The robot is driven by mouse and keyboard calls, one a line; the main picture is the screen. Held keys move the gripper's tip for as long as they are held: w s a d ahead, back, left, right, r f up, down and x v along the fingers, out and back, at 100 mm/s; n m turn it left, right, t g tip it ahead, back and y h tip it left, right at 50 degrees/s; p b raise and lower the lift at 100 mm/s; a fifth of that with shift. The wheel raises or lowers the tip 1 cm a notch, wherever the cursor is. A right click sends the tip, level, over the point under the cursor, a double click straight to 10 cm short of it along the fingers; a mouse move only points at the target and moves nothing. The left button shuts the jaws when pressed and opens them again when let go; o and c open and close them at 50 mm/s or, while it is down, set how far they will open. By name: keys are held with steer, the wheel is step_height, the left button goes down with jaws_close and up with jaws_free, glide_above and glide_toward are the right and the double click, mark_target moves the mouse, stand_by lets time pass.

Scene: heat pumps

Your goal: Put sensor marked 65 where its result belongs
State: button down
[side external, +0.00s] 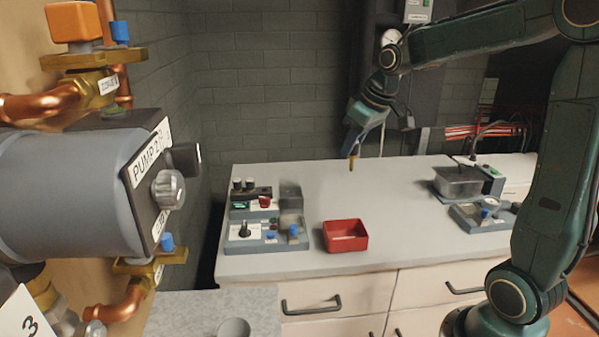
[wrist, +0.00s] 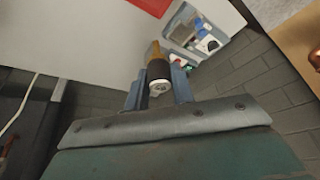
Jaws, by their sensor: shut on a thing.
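A sensor with a dark body and a brass tip (wrist: 158,72) is held between the fingers of my gripper (wrist: 160,92) in the wrist view. Its pale round end faces the camera, and no number is readable on it. In the side external view my gripper (side external: 358,143) is high above the grey worktop, with the brass tip (side external: 351,163) pointing down. An open red tray (side external: 345,247) is on the worktop, below and apart from the sensor. I cannot tell whether anything is inside it.
Grey test units (side external: 240,246) with knobs and buttons stand at the worktop's left. A dark translucent box (side external: 459,182) and a gauge unit (side external: 470,218) stand at the right. The pump labelled PUMP 2 (side external: 75,190) fills the left foreground. The worktop's middle (side external: 395,205) is clear.

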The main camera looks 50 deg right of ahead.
step_height(320, 180, down, 16)
stand_by(0.6)
steer(key=shift+f, duration=0.15)
steer(key=shift+f, duration=1.85)
steer(key=shift+f, duration=0.15)
steer(key=c, duration=1.2)
jaws_free()
steer(key=shift+r, duration=0.2)
steer(key=shift+v, duration=6)
